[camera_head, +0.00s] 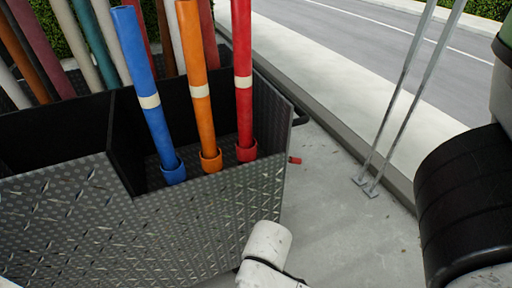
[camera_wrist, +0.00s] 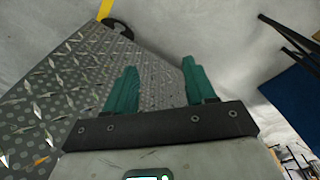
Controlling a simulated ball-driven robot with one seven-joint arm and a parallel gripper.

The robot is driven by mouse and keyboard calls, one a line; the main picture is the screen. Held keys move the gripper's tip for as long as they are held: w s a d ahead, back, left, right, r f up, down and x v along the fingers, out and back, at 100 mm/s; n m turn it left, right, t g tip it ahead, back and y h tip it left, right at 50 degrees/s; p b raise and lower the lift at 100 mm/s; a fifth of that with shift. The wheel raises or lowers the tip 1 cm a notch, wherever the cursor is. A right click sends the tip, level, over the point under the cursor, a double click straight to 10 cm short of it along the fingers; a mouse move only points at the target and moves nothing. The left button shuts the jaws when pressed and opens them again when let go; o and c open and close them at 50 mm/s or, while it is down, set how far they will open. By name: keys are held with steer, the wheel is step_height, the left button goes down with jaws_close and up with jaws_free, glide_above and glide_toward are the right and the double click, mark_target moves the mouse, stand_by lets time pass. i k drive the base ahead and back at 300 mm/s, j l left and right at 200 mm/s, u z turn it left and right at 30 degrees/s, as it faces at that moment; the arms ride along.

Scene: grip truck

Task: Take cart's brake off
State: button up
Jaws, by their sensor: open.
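The cart (camera_head: 190,220) is a dark diamond-plate box on the left of the head view. Its plated side (camera_wrist: 60,100) fills the left of the wrist view. A small red piece (camera_head: 295,160) sticks out low beside the cart's right end; it may be the brake, but it is too small to be sure. My gripper (camera_wrist: 159,66) has two green fingers spread apart, with nothing between them. It is beside the cart's plated side. In the head view my white arm is at the bottom centre, and the fingers are hidden there.
Blue (camera_head: 145,85), orange (camera_head: 198,80) and red (camera_head: 243,80) tubes stand in the cart. A black handle (camera_head: 301,116) is at its right end. Two thin metal posts (camera_head: 405,90) stand at the kerb. Concrete floor between cart and posts is clear. A blue panel (camera_wrist: 295,100) is at right.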

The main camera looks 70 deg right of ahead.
mark_target(292, 160)
steer(key=z, duration=1.5)
steer(key=i+l, duration=0.1)
steer(key=l, duration=0.45)
steer(key=i+l, duration=0.1)
steer(key=l, duration=0.45)
